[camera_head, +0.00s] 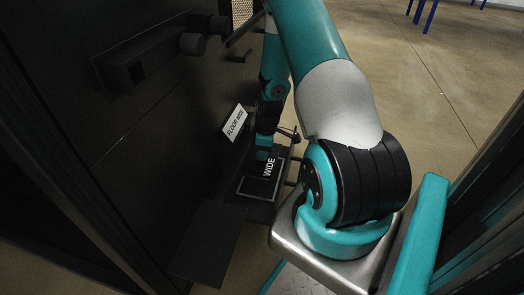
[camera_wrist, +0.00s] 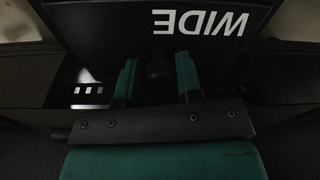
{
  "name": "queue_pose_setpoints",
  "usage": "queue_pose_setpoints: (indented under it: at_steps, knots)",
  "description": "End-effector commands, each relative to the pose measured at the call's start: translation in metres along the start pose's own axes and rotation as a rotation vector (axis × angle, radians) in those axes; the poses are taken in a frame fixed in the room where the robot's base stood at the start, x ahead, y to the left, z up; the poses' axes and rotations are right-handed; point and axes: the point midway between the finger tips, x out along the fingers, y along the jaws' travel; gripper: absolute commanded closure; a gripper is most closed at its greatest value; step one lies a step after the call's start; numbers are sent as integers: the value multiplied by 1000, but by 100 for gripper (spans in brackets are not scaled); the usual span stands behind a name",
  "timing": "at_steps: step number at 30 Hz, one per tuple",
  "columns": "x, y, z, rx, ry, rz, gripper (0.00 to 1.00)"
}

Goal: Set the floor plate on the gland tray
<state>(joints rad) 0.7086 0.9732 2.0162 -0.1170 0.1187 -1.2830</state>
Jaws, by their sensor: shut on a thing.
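The floor plate (camera_head: 258,188) is a dark panel with a pale outline and white "WIDE" lettering, low inside the dark rack. It also shows in the wrist view (camera_wrist: 110,28), its lettering upside down. My gripper (camera_wrist: 157,72) is shut on the plate's dark knob, one teal finger on each side. In the head view my gripper (camera_head: 264,152) is at the plate's far end, partly hidden by my arm. Dark structure with small bright slots shows on both sides of my fingers in the wrist view. I cannot tell the gland tray from it, or whether the plate touches it.
A white "FLOOR WIDE" label (camera_head: 235,123) is on the rack's dark side wall, close to my arm. A dark flat panel (camera_head: 208,240) lies nearer the camera. Dark brackets (camera_head: 150,62) stick out at upper left. Open floor (camera_head: 440,70) is at right.

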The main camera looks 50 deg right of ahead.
Motion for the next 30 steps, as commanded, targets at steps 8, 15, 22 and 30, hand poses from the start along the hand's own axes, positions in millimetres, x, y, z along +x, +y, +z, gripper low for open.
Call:
queue_pose_setpoints:
  at_steps: [8, 15, 22, 30]
  knots:
    - [20, 0, 3, -2, 0, -2, 100]
    - [45, 0, 6, -2, 0, 0, 100]
    - [66, 0, 8, -2, 0, -1, 100]
    - [78, 0, 10, -3, 0, 1, 100]
